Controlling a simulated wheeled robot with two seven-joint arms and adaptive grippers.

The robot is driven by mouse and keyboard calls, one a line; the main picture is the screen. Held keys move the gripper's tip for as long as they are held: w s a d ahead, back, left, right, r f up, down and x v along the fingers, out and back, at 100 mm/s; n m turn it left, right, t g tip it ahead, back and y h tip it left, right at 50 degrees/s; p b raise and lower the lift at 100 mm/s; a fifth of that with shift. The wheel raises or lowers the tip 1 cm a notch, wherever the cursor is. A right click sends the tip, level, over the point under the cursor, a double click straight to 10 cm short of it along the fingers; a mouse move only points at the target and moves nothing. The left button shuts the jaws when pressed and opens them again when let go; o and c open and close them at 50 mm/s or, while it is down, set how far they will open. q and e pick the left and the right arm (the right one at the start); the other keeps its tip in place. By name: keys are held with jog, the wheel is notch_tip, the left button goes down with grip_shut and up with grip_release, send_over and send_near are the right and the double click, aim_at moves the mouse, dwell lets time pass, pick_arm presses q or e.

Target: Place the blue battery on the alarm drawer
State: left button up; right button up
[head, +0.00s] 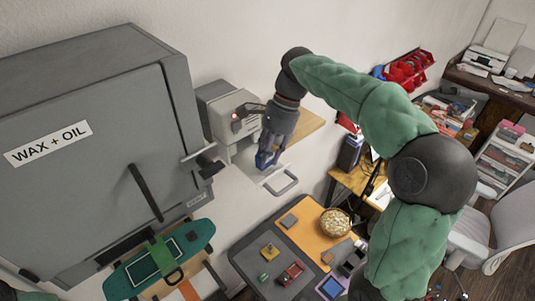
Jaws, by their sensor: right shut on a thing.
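My right gripper (267,160) points down over the open drawer (254,174) of a grey wall-mounted box (232,118) with a small red light. The gripper is shut on a small blue object, which appears to be the blue battery; the fingers cover most of it. I cannot tell whether it touches the drawer floor. The drawer is pulled out and has a loop handle (284,183) at its front. My left gripper is not in view.
A large grey cabinet (95,150) labelled "WAX + OIL" stands left of the box, its latch (207,163) jutting towards the drawer. Below are a teal skateboard deck (160,262) and a workbench (262,236) with a gold bowl (335,222) and several small parts.

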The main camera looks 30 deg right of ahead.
jog(key=shift+f, duration=0.55)
jog(key=shift+f, duration=0.15)
jog(key=o, duration=1.1)
jog(key=v, duration=1.2)
jog(key=shift+b, duration=0.3)
